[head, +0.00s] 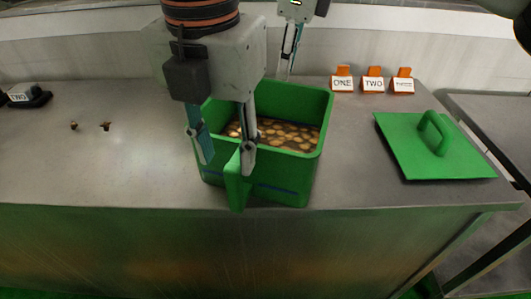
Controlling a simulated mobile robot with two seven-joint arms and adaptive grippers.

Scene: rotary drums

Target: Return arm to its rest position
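My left gripper (227,166) hangs over the near left part of an open green bin (318,140). My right gripper (288,68) points down at the bin's far side, near the back rim. Its fingers look close together, seen edge-on, and I cannot tell whether they are shut. The bin holds many round brownish pieces (284,133).
A green lid (405,150) with a handle lies on the table's right side. Orange stands with white labels (373,83) stand at the back right. A dark item with a label (24,95) sits far left, near two small brown bits (106,126). The left tabletop (90,165) is mostly clear.

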